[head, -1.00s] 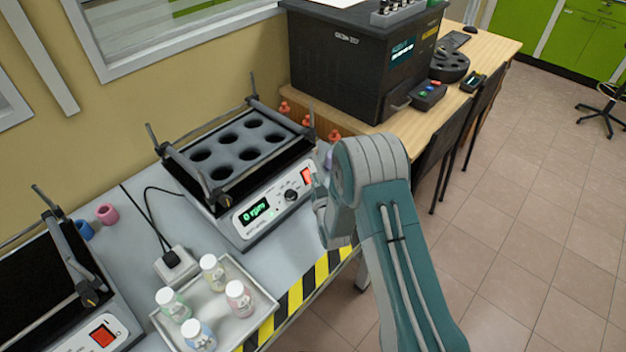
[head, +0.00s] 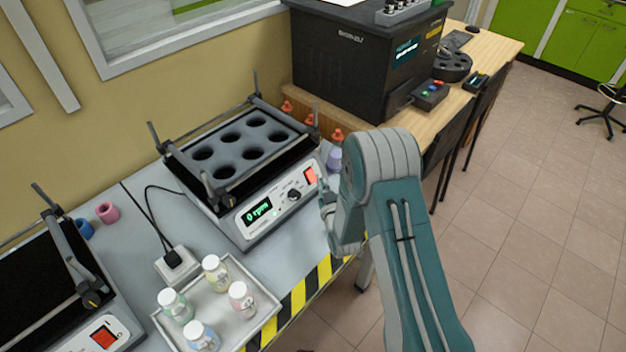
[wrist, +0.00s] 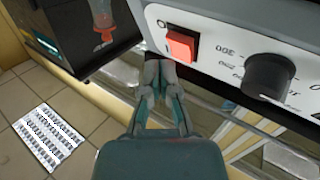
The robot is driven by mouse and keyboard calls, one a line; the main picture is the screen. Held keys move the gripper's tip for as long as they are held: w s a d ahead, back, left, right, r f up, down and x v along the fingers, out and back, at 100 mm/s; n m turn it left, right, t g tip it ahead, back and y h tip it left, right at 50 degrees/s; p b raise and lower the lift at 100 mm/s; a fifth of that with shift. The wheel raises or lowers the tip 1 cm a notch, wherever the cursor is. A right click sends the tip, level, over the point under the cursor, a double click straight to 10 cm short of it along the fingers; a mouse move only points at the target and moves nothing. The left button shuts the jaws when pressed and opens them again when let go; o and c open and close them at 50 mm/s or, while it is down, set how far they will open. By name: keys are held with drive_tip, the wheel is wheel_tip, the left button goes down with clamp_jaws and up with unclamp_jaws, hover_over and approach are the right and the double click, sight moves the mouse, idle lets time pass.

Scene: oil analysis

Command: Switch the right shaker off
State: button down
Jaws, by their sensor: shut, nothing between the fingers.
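The right shaker (head: 262,222) stands on the grey bench with an empty tray of round holes on top. Its green display (head: 257,210) is lit and reads 0 rpm. Its red power switch (head: 310,176) is at the right end of the front panel, beside the black knob (head: 294,194). In the wrist view the red switch (wrist: 182,46) is just above my gripper (wrist: 160,64). My gripper is shut and empty, its tips close below the switch; I cannot tell if they touch it. In the head view my gripper (head: 326,208) is partly hidden by my arm.
A second shaker (head: 60,290) with its own red switch stands at the left. A tray (head: 245,330) of several capped bottles sits in front, near the striped bench edge. A black machine (head: 360,60) stands on the wooden table behind. Floor is free at the right.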

drive_tip(key=s+d+r, duration=0.1)
drive_tip(key=d, duration=0.1)
drive_tip(key=shift+s+d+r, duration=0.35)
drive_tip(key=shift+s, duration=0.05)
idle(0.3)
